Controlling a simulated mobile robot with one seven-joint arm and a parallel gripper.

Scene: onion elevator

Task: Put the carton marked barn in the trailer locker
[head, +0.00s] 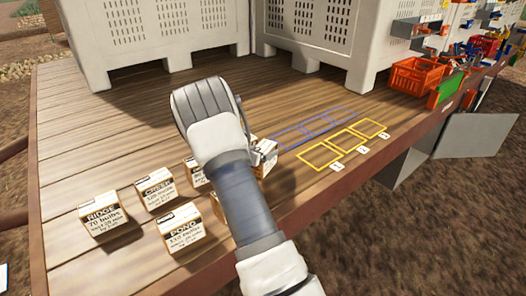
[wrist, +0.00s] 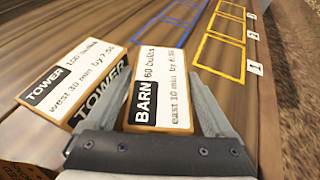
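The carton marked barn (wrist: 162,90) is between the two fingers of my gripper (wrist: 162,88) in the wrist view, its label facing up toward the camera. The fingers lie close along both of its sides; whether they press on it cannot be told. In the head view my gripper (head: 265,155) points down at the deck, and my arm hides much of the carton under it. A grey metal box (head: 403,165) with a flat grey panel (head: 475,136) beside it hangs below the deck's right edge. It may be the trailer locker; its inside is not visible.
The tower carton (wrist: 72,82) stands just left of barn. Ridge (head: 103,217), crest (head: 156,190) and pond (head: 181,228) cartons stand on the wooden deck (head: 95,140). Blue (head: 315,122) and yellow (head: 345,141) marked squares are empty. Large white bins (head: 310,30) and an orange crate (head: 415,76) stand behind.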

